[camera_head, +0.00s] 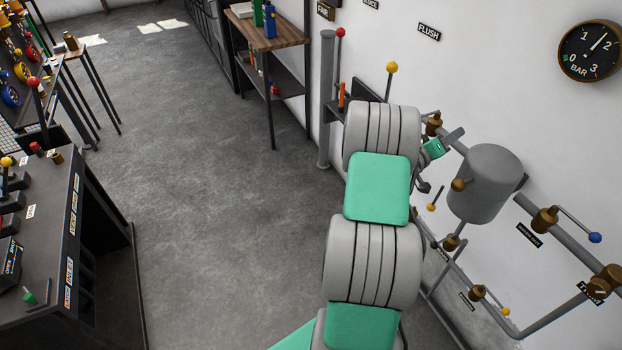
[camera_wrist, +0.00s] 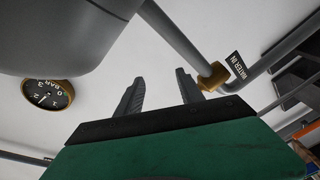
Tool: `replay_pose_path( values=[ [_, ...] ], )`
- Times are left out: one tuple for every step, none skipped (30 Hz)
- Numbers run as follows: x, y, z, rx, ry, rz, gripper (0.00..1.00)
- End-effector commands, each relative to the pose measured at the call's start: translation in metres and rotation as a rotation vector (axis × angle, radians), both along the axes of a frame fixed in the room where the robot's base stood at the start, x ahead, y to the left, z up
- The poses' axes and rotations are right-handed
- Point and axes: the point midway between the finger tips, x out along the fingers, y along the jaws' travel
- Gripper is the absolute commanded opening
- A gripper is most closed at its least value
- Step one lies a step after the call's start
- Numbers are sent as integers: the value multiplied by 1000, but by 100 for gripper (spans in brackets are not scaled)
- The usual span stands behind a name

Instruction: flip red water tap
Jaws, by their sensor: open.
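A brass valve (camera_wrist: 213,77) sits on a grey pipe beside a "WATER IN" label (camera_wrist: 236,66) in the wrist view. No red handle shows on it there. My gripper (camera_wrist: 160,78) is open and empty, its two dark fingers apart, with the right finger close to the valve in the picture; I cannot tell whether they touch. In the head view my gripper (camera_head: 447,140) is near the wall pipes, just below a brass fitting (camera_head: 434,123), and my arm hides part of the area. A red ball knob (camera_head: 340,32) stands at the top of the grey post; I cannot tell whether it is the tap.
A grey tank (camera_head: 485,185) hangs among the pipes right of my gripper and shows large in the wrist view (camera_wrist: 50,30). A blue-knobbed lever (camera_head: 595,237) and a yellow-knobbed lever (camera_head: 391,67) stick out nearby. The floor (camera_head: 220,150) left of my arm is clear.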

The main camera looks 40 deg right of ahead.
Motion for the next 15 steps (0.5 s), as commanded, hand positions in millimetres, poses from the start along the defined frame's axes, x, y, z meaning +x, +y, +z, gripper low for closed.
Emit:
replay_pose_path(
  values=[
    [1, 12, -3, 0, 1, 4, 45],
    [8, 15, 2, 21, -28, 6, 45],
    [14, 21, 2, 52, -53, 11, 45],
    [19, 26, 2, 74, -71, 13, 45],
    [23, 31, 2, 97, -87, 16, 45],
    [30, 38, 1, 128, -109, 22, 45],
    [35, 44, 1, 150, -124, 26, 45],
    [39, 50, -1, 175, -138, 32, 45],
    [46, 58, -2, 206, -156, 39, 45],
    [48, 62, -2, 223, -164, 42, 45],
    [53, 67, -3, 244, -174, 46, 45],
    [58, 75, -4, 269, -187, 53, 45],
    [61, 80, -5, 289, -196, 58, 45],
    [65, 86, -6, 308, -204, 64, 45],
    [70, 94, -7, 336, -215, 71, 45]
  ],
)
